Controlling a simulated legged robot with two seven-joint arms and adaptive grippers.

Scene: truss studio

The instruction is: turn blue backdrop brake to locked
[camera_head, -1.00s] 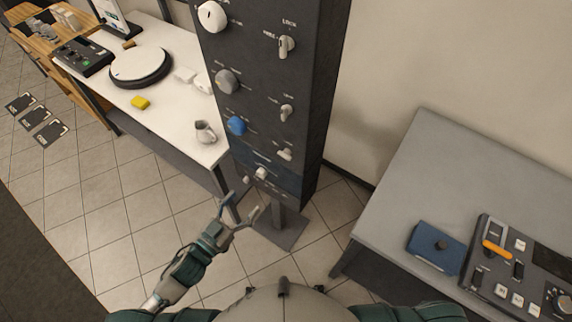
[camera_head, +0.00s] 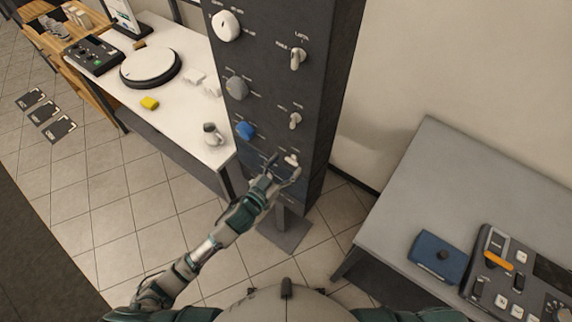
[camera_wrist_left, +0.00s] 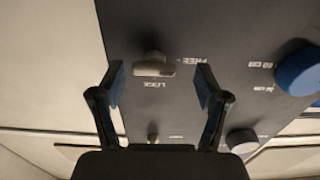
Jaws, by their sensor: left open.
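The blue backdrop brake is a small pale lever (camera_head: 291,159) low on the dark column, in the row of the blue knob (camera_head: 245,130). In the left wrist view the lever (camera_wrist_left: 153,69) lies sideways, in line with the FREE label to its right; the LOCK label is below it. The blue knob (camera_wrist_left: 300,72) is at the right edge there. My left gripper (camera_head: 284,168) is open at the column. In the wrist view its fingers (camera_wrist_left: 160,82) stand on either side of the lever, with gaps. Contact is not visible. My right gripper is not in view.
Other levers (camera_head: 295,120) and a grey knob (camera_head: 237,88) are above on the column. A white table (camera_head: 180,100) with a turntable stands left. A grey table (camera_head: 440,180) with a blue box (camera_head: 437,257) and a control panel (camera_head: 515,280) stands right.

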